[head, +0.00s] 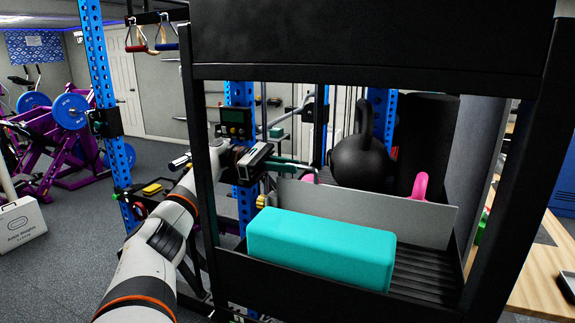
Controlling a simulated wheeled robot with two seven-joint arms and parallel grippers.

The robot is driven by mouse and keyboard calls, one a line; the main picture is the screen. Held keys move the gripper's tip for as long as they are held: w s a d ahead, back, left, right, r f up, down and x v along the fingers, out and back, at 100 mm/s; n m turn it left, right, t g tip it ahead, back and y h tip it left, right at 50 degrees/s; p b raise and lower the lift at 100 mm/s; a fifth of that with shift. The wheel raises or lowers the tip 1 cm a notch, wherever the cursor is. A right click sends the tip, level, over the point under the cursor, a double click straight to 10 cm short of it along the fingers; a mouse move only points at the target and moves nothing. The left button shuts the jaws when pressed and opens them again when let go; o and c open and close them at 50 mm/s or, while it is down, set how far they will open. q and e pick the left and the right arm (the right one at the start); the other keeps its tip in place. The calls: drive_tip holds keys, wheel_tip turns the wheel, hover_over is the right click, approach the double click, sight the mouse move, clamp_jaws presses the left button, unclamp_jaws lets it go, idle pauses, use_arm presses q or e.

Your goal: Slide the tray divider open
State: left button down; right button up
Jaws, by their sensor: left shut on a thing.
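The tray divider (405,216) is a thin grey upright panel standing across a black ribbed tray (425,268) in a dark rack. My left arm comes in from the left, outside the rack post, and its gripper (314,175) reaches in to the divider's upper edge, left of its middle. The gripper is shut on the divider; the exact contact is small and hard to see. A turquoise block (320,246) lies in front of the divider and hides its lower part. My right gripper is not in view.
A black kettlebell (362,158) and a pink handle (420,185) are behind the divider. Black rack posts (203,160) stand either side of the tray, with a dark panel (370,35) above. A wooden surface (540,265) is at the right.

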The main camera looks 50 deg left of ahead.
use_arm(q)
drive_tip(key=c, duration=1.7)
unclamp_jaws()
drive_tip(key=shift+o, duration=1)
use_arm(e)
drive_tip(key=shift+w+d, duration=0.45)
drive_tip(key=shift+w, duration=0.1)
use_arm(q)
drive_tip(key=shift+r, duration=0.15)
drive_tip(key=shift+r, duration=0.35)
wheel_tip(320, 180, up, 7)
drive_tip(key=shift+r+b, duration=0.15)
drive_tip(key=shift+b, duration=0.35)
drive_tip(key=shift+r, duration=0.85)
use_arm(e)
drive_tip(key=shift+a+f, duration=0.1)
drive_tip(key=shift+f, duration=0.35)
